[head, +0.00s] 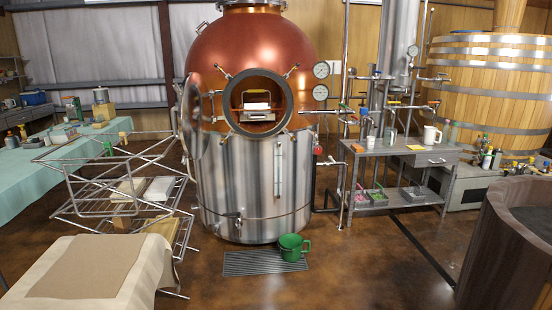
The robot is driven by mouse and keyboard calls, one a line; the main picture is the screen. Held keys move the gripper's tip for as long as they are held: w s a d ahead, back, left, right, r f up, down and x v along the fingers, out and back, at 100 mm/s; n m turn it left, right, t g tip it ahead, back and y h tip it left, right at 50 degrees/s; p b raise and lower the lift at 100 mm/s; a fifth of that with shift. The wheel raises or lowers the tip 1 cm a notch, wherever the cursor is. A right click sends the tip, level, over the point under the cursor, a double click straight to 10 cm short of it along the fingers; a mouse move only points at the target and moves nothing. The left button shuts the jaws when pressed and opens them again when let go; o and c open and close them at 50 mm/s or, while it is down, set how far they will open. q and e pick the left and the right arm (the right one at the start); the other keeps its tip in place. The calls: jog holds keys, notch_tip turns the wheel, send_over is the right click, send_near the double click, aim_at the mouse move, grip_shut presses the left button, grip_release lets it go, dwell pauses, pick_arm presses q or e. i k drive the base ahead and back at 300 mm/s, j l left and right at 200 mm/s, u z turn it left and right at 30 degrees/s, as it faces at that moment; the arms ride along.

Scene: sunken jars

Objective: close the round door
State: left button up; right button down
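The round door (194,117) is a grey metal disc, seen nearly edge-on, at the left side of the round opening (258,126) in the copper and steel still (255,40). It stands swung open, out to the left. The dark ring of the opening is uncovered, and a white block with a yellow part shows inside. Several small clamps sit around the ring. Neither of my grippers is in view.
A wire rack (120,190) and a cloth-covered surface (80,270) stand at left, close to the door side. A green bucket (293,247) sits on the floor by a drain grate (250,263). A metal workbench (395,155) is at right. Floor at front centre is clear.

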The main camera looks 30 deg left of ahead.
aim_at(195, 109)
jog(key=i+j+u, duration=0.1)
jog(key=u, duration=0.3)
jog(key=i+u, duration=0.4)
jog(key=i+l+u, duration=0.1)
jog(key=u, duration=0.25)
jog(key=i+l+u, duration=0.1)
jog(key=u, duration=0.3)
jog(key=i+l, duration=0.05)
jog(key=i, duration=0.05)
